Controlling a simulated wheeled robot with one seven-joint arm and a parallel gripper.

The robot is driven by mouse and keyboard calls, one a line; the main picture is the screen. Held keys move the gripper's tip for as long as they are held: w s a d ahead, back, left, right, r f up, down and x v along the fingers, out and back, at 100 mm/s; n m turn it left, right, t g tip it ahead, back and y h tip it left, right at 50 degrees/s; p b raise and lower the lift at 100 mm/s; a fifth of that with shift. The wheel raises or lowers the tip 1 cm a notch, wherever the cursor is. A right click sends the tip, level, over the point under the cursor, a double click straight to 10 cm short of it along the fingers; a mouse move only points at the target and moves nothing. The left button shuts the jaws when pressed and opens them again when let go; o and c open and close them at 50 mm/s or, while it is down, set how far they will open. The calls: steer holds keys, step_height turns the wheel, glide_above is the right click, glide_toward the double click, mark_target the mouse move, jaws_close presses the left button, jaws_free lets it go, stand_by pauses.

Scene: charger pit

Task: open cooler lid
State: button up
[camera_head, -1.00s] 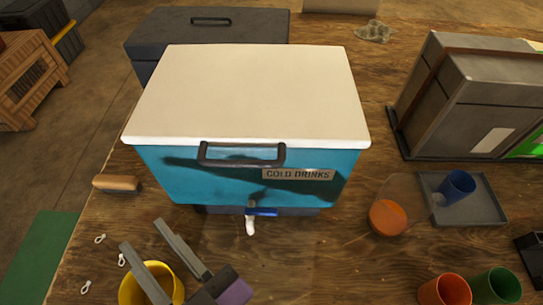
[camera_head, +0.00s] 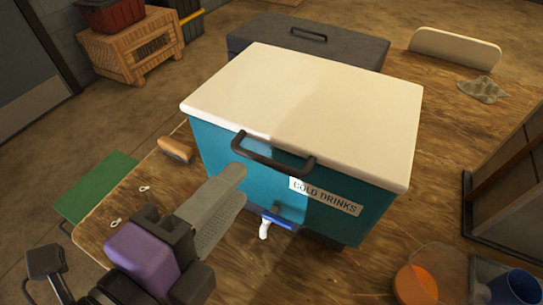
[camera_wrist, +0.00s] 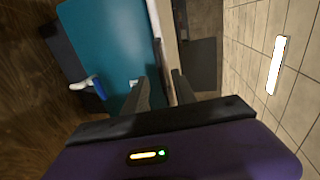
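The teal cooler (camera_head: 220,150) stands on the wooden table, and its cream lid (camera_head: 310,105) lies flat and shut on top. A dark bar handle (camera_head: 275,157) is on its front edge, above a "COLD DRINKS" label (camera_head: 326,196). My gripper (camera_head: 238,170) is at the front left of the cooler, its fingertips close to the handle's left end. In the wrist view the fingers (camera_wrist: 161,80) are apart, with the lid edge (camera_wrist: 163,25) and dark handle seen beyond the gap. I cannot tell whether they touch the handle.
A blue-and-white spigot (camera_head: 277,222) juts from the cooler's lower front. A dark box (camera_head: 340,48) stands behind the cooler. A grey case (camera_head: 510,190), an orange-filled pitcher (camera_head: 415,285) and a blue cup (camera_head: 515,288) are at right. A wooden-handled brush (camera_head: 175,149) lies left.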

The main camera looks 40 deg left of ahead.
mark_target(259, 156)
steer(key=shift+p+x, duration=0.5)
steer(key=shift+x, duration=3.4)
jaws_close()
